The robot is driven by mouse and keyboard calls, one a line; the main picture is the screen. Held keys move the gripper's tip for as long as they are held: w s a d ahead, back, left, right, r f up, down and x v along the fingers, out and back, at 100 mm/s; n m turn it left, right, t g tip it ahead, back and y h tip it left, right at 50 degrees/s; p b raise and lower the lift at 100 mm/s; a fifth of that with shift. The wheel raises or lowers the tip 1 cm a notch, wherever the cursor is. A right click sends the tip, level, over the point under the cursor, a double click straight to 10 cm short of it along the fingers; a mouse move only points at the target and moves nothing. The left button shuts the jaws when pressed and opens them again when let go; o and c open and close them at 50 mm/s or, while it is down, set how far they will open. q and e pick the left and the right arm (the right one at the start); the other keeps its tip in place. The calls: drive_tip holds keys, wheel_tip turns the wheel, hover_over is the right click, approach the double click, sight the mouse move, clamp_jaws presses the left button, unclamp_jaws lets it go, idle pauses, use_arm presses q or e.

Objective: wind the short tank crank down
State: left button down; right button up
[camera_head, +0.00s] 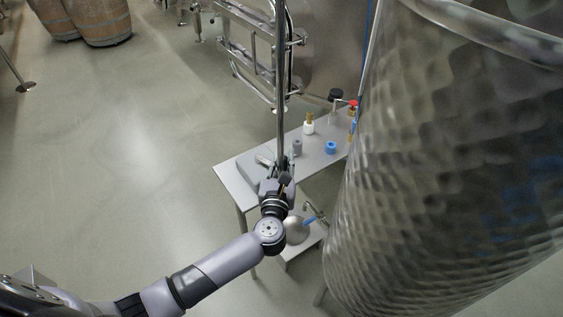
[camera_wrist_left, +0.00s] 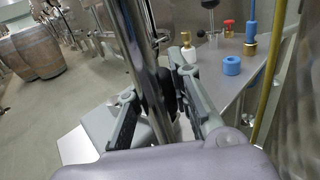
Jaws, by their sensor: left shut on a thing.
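A vertical steel pole (camera_head: 281,75) comes down to my left gripper (camera_head: 279,166), whose arm reaches in from the lower left. In the left wrist view the pole (camera_wrist_left: 141,50) runs down between the fingers of my left gripper (camera_wrist_left: 160,98). A dark crank grip (camera_wrist_left: 168,92) sits between the fingers beside the pole, and the gripper is shut on it. The rest of the crank is hidden by the fingers and wrist. A large dimpled steel tank (camera_head: 450,160) fills the right of the head view. My right gripper is not in view.
A steel table (camera_head: 231,181) stands behind the gripper, with a blue ring (camera_head: 330,147), a white-and-brass fitting (camera_head: 309,124) and other small parts on it. Pipe railing (camera_head: 236,45) rises behind. Barrels (camera_head: 100,22) stand far left. Floor at left is clear.

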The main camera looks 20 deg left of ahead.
use_arm(q)
drive_tip(key=shift+w+d+r, duration=0.1)
drive_tip(key=shift+w+d, duration=0.05)
drive_tip(key=shift+w, duration=0.15)
drive_tip(key=c, duration=1.4)
unclamp_jaws()
drive_tip(key=shift+c, duration=0.2)
drive_tip(key=shift+s, duration=0.1)
drive_tip(key=shift+s+f, duration=0.2)
drive_tip(key=shift+s, duration=0.1)
drive_tip(key=s+d, duration=0.2)
drive_tip(key=s, duration=0.9)
drive_tip(key=shift+r, duration=0.15)
drive_tip(key=shift+c, duration=0.2)
